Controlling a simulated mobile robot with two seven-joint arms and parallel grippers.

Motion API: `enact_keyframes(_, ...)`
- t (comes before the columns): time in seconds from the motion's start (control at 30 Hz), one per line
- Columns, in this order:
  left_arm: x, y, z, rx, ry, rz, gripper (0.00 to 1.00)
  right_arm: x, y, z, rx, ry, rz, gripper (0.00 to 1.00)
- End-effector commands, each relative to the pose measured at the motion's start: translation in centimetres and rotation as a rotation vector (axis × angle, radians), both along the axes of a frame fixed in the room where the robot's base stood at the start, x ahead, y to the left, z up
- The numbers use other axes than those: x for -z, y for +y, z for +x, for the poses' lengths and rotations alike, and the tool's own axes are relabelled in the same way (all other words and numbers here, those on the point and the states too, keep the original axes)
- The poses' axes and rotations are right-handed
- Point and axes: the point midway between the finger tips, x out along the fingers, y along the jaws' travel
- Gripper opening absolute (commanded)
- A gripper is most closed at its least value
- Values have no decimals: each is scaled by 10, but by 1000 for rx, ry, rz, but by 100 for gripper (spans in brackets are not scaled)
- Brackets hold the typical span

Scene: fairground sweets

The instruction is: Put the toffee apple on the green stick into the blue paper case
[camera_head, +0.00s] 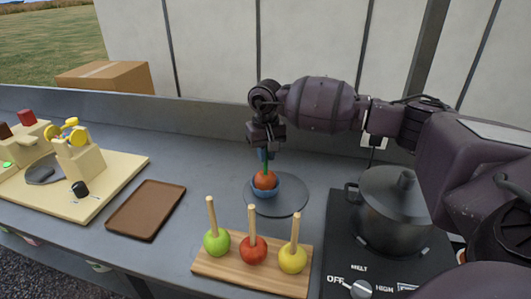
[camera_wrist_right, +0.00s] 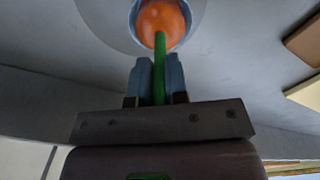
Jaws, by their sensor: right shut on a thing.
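An orange toffee apple (camera_head: 265,181) sits in the blue paper case (camera_head: 268,194), green stick up. In the right wrist view the apple (camera_wrist_right: 161,20) is inside the rim of the blue case (camera_wrist_right: 190,24), and its green stick (camera_wrist_right: 160,65) runs between the fingers. My right gripper (camera_head: 264,155) is above the case, shut on the green stick; it also shows in the right wrist view (camera_wrist_right: 158,75). Whether the apple touches the case bottom is hidden. My left gripper is not in view.
The case is on a round grey plate (camera_head: 290,206). A wooden board (camera_head: 240,278) with green, red and yellow apples on plain sticks stands in front. A pot (camera_head: 390,215) on a black hob is at right. A brown tray (camera_head: 147,208) lies left, with clear counter between.

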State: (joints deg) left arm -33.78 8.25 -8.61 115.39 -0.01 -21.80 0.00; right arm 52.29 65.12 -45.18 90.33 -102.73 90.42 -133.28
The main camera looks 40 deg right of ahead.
Motion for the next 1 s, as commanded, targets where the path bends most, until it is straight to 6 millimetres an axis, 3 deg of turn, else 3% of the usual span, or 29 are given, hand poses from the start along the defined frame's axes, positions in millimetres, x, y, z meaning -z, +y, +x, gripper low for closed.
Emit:
enact_keyframes(0.13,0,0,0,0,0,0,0,-1,0,0,0,-1,0,0)
enact_keyframes(0.17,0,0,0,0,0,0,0,-1,0,0,0,-1,0,17)
enact_keyframes(0.33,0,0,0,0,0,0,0,-1,0,0,0,-1,0,43)
enact_keyframes(0.73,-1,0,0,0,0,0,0,0,0,0,0,0,0,44)
enact_keyframes(1.0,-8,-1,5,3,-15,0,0,-46,0,1,-1,-4,0,44)
